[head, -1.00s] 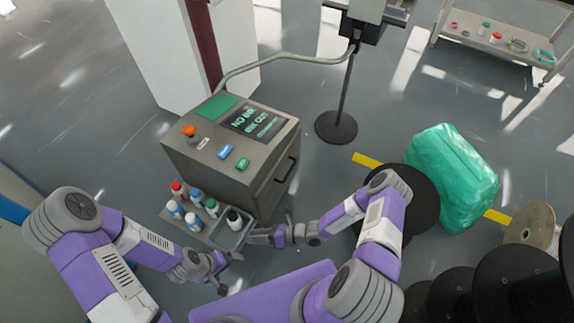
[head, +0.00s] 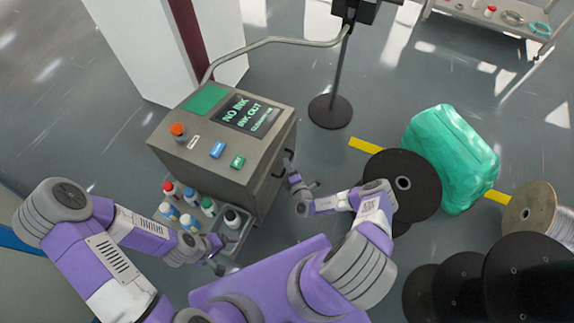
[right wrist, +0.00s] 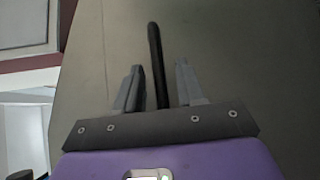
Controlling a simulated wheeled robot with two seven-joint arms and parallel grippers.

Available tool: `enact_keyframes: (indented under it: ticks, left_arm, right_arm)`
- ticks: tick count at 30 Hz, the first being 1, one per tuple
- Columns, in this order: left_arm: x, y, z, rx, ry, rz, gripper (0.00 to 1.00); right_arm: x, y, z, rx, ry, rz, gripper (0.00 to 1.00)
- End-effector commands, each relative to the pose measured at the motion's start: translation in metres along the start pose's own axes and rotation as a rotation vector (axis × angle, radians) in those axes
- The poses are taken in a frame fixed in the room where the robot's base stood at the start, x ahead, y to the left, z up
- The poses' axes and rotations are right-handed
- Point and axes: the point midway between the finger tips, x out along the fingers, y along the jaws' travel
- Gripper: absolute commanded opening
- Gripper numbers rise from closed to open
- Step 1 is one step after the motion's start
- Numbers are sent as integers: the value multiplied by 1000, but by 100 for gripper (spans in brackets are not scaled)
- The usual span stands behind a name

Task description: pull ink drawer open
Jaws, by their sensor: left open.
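The grey ink machine (head: 215,165) stands left of centre in the head view. Its ink drawer front faces right, with a dark bar handle (head: 287,162). The black handle also shows in the right wrist view (right wrist: 157,62), running between the fingers of my right gripper (right wrist: 160,88). Those fingers are open, one on each side of the handle, with gaps visible. In the head view my right gripper (head: 293,175) is at the drawer front by the handle. The drawer looks closed. My left gripper (head: 214,258) is open and empty, beside the front of the bottle tray.
A tray (head: 238,240) with several ink bottles (head: 189,206) is at the machine's front. A pole with a round black base (head: 330,111) stands behind. Black spools (head: 405,184) and a green wrapped bundle (head: 452,158) are to the right. Floor right of the drawer is partly clear.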

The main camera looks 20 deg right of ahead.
Motion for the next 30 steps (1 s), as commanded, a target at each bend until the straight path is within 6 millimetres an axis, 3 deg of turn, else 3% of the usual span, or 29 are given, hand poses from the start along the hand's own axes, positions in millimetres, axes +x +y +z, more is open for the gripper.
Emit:
enact_keyframes:
  ticks: [4, 12, 20, 30]
  left_arm:
    - [4, -1, 0, 0, 0, 0, 100]
    - [3, -1, 0, 0, 0, 0, 100]
    - [3, -1, 0, 0, 0, 0, 100]
    - [3, -1, 0, 0, 0, 0, 100]
  right_arm:
    - [11, 0, 0, 0, 1, 0, 39]
    - [13, 1, 0, 0, 1, 0, 39]
    - [12, 1, 0, 0, 2, 0, 1]
    - [12, 1, 0, 0, 1, 0, 0]
